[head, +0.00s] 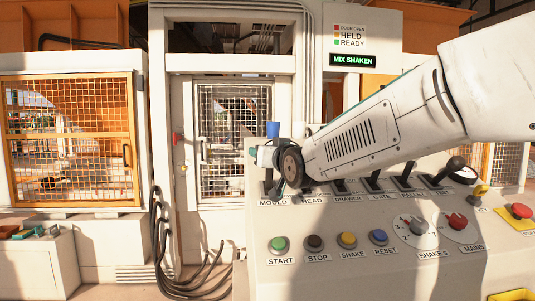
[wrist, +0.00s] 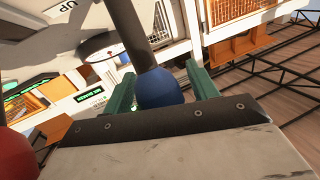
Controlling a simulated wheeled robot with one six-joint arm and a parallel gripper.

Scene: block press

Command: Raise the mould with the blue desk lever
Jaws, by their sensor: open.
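The blue desk lever shows in the wrist view as a blue ball knob (wrist: 160,90) on a dark shaft (wrist: 130,35). My gripper (wrist: 163,84) is open, with one green finger on each side of the knob; I cannot tell whether either touches it. In the head view my gripper (head: 262,153) is over the left end of the desk, above the MOULD label (head: 273,201). The mould itself cannot be made out behind the mesh press door (head: 235,140).
A red knob (wrist: 14,155) is close at the left in the wrist view. Several dark levers stand in a row to the right, such as the gate lever (head: 376,178). The display (head: 353,60) reads MIX SHAKEN.

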